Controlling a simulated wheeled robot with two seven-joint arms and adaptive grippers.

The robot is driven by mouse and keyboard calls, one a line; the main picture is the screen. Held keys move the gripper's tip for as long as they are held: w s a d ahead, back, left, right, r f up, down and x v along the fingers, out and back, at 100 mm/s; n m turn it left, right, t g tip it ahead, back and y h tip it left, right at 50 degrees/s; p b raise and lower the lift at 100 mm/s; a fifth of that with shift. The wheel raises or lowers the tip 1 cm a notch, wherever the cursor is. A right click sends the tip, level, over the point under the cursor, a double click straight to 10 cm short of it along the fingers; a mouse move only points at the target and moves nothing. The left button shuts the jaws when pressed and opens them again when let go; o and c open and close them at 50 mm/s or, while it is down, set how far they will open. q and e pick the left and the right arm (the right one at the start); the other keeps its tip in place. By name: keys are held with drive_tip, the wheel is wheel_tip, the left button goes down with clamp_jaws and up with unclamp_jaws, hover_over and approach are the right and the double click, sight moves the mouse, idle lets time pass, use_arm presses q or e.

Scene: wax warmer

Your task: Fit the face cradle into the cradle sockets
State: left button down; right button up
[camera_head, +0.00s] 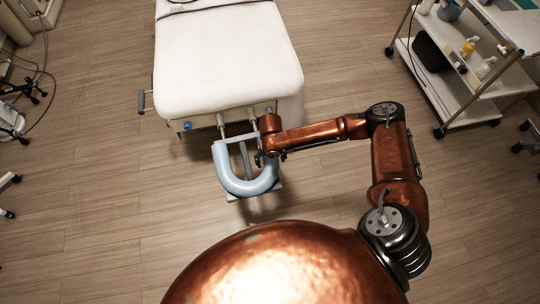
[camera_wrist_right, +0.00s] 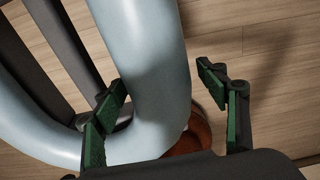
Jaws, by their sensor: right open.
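The face cradle is a pale blue U-shaped cushion (camera_head: 246,187) on a grey frame, just off the near end of the white treatment table (camera_head: 228,60). Its open side faces the table. Pale rods show between it and the table end, where the cradle sockets are; I cannot tell whether the rods sit in the sockets. My right gripper (camera_head: 261,158) is at the cradle's right arm. In the right wrist view, its green-padded fingers (camera_wrist_right: 165,84) are open, with the cushion (camera_wrist_right: 150,60) passing between them, closer to the left finger. My left gripper is not in view.
A blue knob (camera_head: 187,126) and a grey side handle (camera_head: 142,103) are on the table's left. A wheeled trolley (camera_head: 460,85) with bottles and a black bag stands at the upper right. Wheeled bases and cables are at the far left. The wooden floor around the cradle is clear.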

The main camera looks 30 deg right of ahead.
wheel_tip(320, 180, down, 2)
drive_tip(key=shift+f, duration=0.25)
drive_tip(key=shift+c, duration=0.4)
drive_tip(key=c, duration=1.7)
drive_tip(key=shift+r, duration=0.15)
clamp_jaws()
